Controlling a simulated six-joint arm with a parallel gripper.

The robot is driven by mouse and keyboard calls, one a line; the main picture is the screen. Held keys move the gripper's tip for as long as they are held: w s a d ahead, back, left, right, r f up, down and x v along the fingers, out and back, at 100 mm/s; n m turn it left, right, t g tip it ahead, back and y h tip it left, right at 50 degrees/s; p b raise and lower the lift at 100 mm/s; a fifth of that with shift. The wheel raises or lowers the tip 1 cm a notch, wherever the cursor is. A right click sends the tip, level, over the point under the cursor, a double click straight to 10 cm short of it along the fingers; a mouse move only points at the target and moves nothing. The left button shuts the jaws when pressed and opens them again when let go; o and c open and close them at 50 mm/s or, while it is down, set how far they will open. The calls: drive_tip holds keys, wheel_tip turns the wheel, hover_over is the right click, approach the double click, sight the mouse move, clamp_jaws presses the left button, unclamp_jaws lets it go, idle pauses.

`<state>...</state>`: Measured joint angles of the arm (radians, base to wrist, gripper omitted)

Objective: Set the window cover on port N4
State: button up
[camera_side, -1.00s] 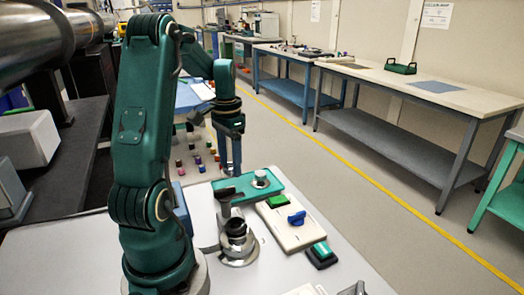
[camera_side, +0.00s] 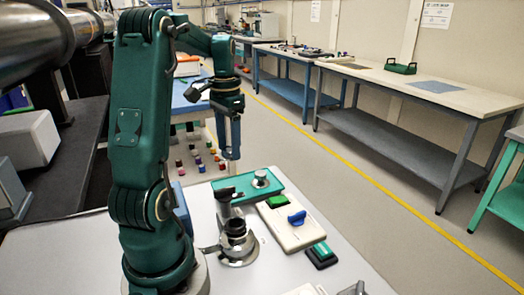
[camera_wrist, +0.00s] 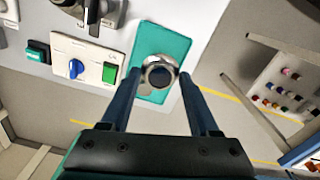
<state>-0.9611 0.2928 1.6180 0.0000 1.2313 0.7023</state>
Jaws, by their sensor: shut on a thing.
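My gripper (camera_side: 230,155) is raised above and behind the green tray (camera_side: 275,186), clear of it. In the side view the held part is too small to make out. A silver round piece (camera_side: 260,178) stays on the tray. A silver flanged fitting (camera_side: 238,246) with a dark top stands in front of the tray. No N4 label is legible, so I cannot tell which fitting is that port.
A cream panel (camera_side: 304,234) with a green block (camera_side: 278,201) and a blue knob (camera_side: 297,218) lies right of the fitting. A green-and-black switch box (camera_side: 321,255) is beside it. Several small coloured caps (camera_side: 198,155) are on a board behind.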

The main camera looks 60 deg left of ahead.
sight(236, 222)
drive_tip(key=shift+s+d+f, duration=0.1)
drive_tip(key=shift+d, duration=0.1)
drive_tip(key=s+d+r+m, duration=0.2)
drive_tip(key=d+m, duration=0.1)
drive_tip(key=d, duration=0.5)
drive_tip(key=s+d+r+m, duration=0.2)
drive_tip(key=s+d+m, duration=0.1)
drive_tip(key=d, duration=0.6)
drive_tip(key=shift+w+a+f, duration=0.1)
drive_tip(key=shift+w+f, duration=0.05)
drive_tip(key=shift+f, duration=1.7)
drive_tip(key=shift+w+a+f, duration=0.1)
drive_tip(key=shift+f, duration=1.7)
drive_tip(key=shift+f, duration=0.55)
drive_tip(key=o, duration=1.5)
